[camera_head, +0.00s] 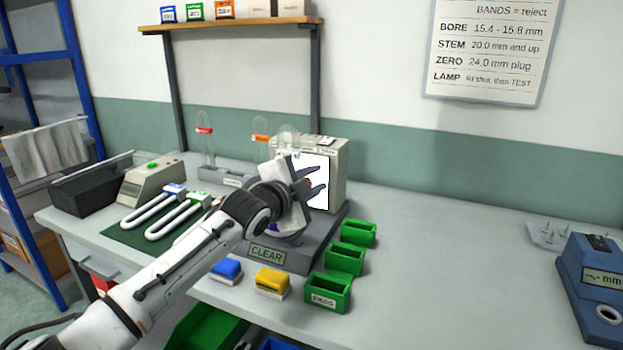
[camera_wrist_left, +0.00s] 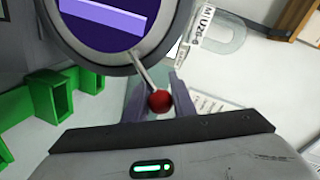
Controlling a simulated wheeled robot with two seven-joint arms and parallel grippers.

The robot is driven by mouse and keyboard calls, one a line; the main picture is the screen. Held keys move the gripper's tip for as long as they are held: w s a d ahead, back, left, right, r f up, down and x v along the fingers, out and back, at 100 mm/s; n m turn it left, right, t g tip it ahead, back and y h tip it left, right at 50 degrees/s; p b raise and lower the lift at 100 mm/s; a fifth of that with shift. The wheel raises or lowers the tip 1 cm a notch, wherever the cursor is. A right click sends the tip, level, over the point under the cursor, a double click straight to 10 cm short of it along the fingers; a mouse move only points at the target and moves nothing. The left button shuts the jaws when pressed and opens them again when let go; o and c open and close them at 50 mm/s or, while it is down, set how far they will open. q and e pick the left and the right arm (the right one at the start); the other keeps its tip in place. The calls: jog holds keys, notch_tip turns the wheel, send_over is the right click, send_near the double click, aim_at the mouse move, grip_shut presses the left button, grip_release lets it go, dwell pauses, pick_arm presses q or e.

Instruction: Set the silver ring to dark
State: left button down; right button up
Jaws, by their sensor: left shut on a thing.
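The silver ring (camera_wrist_left: 108,66) is large in the left wrist view, around a dark purple disc (camera_wrist_left: 84,40) with a lighter violet bar. A thin metal lever (camera_wrist_left: 146,73) runs from the ring to a red ball knob (camera_wrist_left: 160,101). My left gripper (camera_wrist_left: 158,104) is shut on the knob, with one finger on either side. In the head view the left gripper (camera_head: 312,181) is in front of the instrument's white panel (camera_head: 319,165), and my arm hides most of the ring. Any mark for the dark setting cannot be made out. The right gripper is out of view.
The instrument's grey base bears a CLEAR label (camera_head: 267,255). Green bins (camera_head: 328,292) stand to its right, with blue (camera_head: 227,270) and yellow (camera_head: 272,281) blocks in front. Glass tubes (camera_head: 205,150) stand behind.

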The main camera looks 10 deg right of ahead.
pick_arm(q)
jog(key=shift+f, duration=0.25)
jog(key=c, duration=1.5)
grip_release()
jog(key=shift+a, duration=0.1)
jog(key=shift+r, duration=0.1)
jog(key=shift+s, duration=0.1)
jog(key=shift+b+v, duration=0.35)
jog(key=shift+v, duration=4.7)
